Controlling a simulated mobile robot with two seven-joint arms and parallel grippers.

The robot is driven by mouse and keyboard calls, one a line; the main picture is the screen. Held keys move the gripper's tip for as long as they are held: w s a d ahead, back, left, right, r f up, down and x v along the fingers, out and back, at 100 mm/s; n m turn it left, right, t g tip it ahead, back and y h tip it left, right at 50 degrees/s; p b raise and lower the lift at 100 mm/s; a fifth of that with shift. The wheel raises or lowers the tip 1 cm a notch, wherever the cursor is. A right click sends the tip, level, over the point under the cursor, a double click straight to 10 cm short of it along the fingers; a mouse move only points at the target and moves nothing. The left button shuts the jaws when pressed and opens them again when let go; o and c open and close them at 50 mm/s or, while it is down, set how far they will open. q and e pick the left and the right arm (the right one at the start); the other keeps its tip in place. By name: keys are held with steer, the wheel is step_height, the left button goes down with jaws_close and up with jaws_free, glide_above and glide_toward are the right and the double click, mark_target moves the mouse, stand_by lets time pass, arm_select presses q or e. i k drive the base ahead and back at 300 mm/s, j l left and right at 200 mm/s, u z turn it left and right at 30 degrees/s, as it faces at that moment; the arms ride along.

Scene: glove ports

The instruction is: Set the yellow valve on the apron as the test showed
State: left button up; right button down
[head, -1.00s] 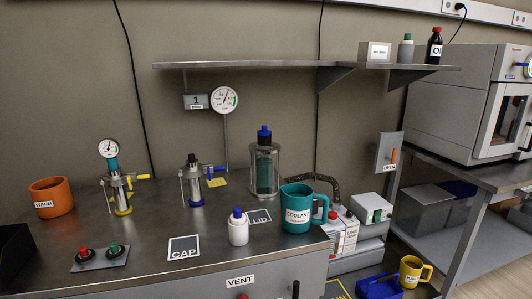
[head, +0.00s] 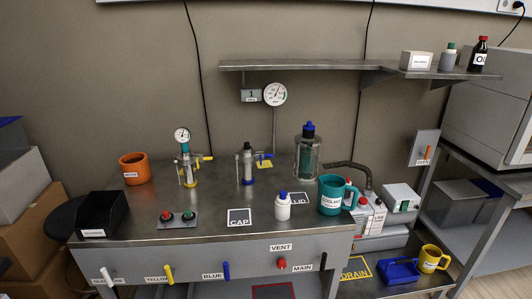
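The apron (head: 250,262) is the grey front panel of the bench, and it carries a row of labelled valves. The yellow valve (head: 168,274) has a yellow lever beside a YELLOW label, roughly upright with a slight tilt. The blue valve (head: 226,270) has a roughly upright lever beside a BLUE label. On the bench, a small vessel with yellow fittings (head: 188,170) carries a round gauge (head: 182,135). A larger gauge (head: 275,95) stands by a small display (head: 251,96) that seems to read 1. Neither gripper is in view.
A white lever (head: 105,276), a red VENT knob (head: 282,264) and a black MAIN lever (head: 323,262) share the apron. A button plate (head: 178,220), orange mug (head: 135,168), black tray (head: 105,213) and teal jug (head: 332,195) stand on the bench. A yellow mug (head: 432,259) stands low right.

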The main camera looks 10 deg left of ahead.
mark_target(171, 275)
steer(key=j+u, duration=0.15)
steer(key=u, duration=0.85)
steer(key=k, duration=0.05)
